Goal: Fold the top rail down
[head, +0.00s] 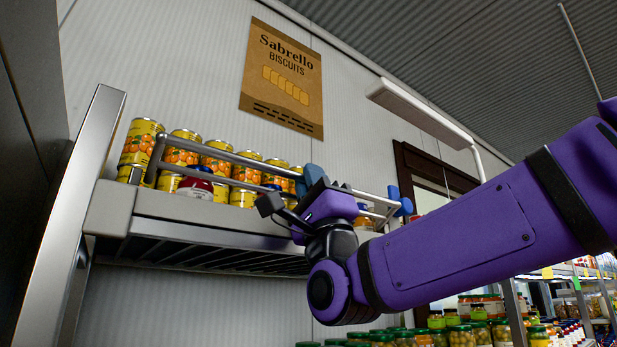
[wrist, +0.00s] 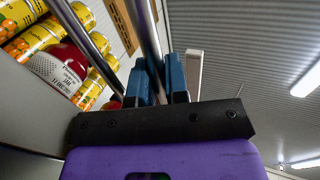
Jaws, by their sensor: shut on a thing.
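The top rail (head: 226,157) is a metal bar in front of the cans along the shelf's front edge, with a second bar (head: 222,179) below it. My gripper (head: 311,176) is at the rail's middle to right part in the head view. In the wrist view its two blue fingers (wrist: 156,82) are shut on the top rail (wrist: 148,38), which runs between them. The lower bar (wrist: 82,30) passes to the left. My gripper hides part of the rail in the head view. The rail stands raised above the shelf edge.
The shelf (head: 155,205) holds several yellow cans (head: 216,158) and a red-lidded jar (head: 196,186), also seen in the wrist view (wrist: 62,70). A metal post (head: 70,210) stands at left. Blue pieces (head: 402,206) show at the rail's right. Jars fill lower shelves (head: 470,333).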

